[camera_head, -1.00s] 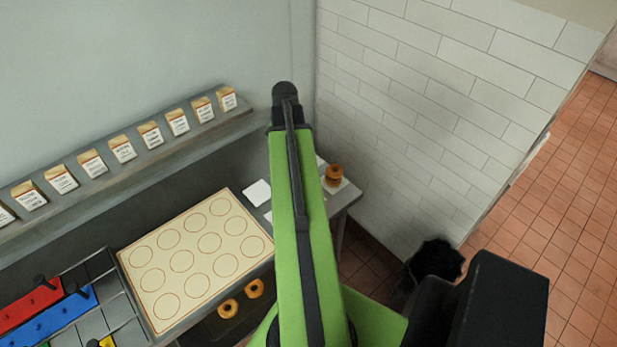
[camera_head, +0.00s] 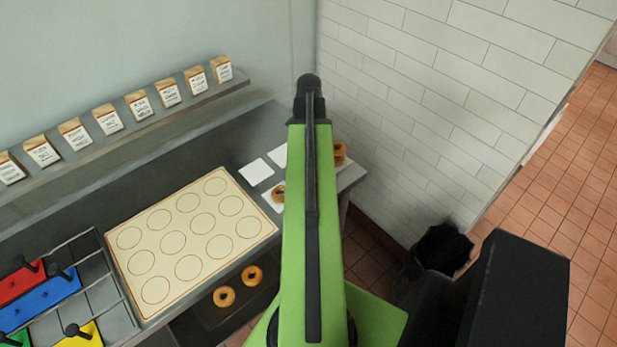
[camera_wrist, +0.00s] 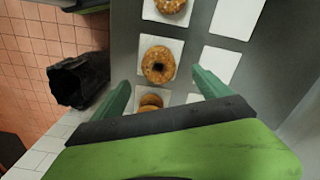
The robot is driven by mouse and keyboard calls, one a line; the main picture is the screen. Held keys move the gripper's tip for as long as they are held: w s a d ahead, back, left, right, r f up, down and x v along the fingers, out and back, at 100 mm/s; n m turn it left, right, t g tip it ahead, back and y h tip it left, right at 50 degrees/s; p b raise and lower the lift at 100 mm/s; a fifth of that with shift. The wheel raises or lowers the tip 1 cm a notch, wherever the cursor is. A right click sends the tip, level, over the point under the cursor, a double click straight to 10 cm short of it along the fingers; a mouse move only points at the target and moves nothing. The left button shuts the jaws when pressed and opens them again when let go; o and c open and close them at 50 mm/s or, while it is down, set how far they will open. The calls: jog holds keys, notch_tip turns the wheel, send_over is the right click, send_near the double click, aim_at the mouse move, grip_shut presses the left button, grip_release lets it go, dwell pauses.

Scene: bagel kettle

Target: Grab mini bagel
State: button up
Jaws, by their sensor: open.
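In the wrist view, a seeded mini bagel (camera_wrist: 160,64) lies on a white square, ahead of my gripper and between the lines of its fingers. My gripper (camera_wrist: 162,88) is open and empty, with a green finger on each side. Another bagel (camera_wrist: 170,5) lies on a square farther off, and stacked bagels (camera_wrist: 150,102) show nearer, partly cut off by my gripper. In the head view, my arm covers much of the counter end. A bagel (camera_head: 278,193) shows at its left and a bagel stack (camera_head: 340,153) at its right. My gripper's fingers are hidden there.
A cream board (camera_head: 140,238) with printed circles lies on the counter. Two bagels (camera_head: 238,287) lie below its front edge. Colored-lidded bins (camera_head: 40,300) stand at left, and a shelf of labeled packets (camera_head: 120,118) runs above. A black bin (camera_head: 440,250) stands right. Empty white squares (camera_wrist: 221,66) lie beside the bagels.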

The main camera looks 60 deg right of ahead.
notch_tip(320, 180, down, 6)
jog(key=b, duration=0.5)
jog(key=shift+f, duration=0.2)
jog(key=shift+r, duration=0.15)
jog(key=shift+s, duration=0.1)
jog(key=c, duration=1.4)
jog(key=shift+r, duration=0.1)
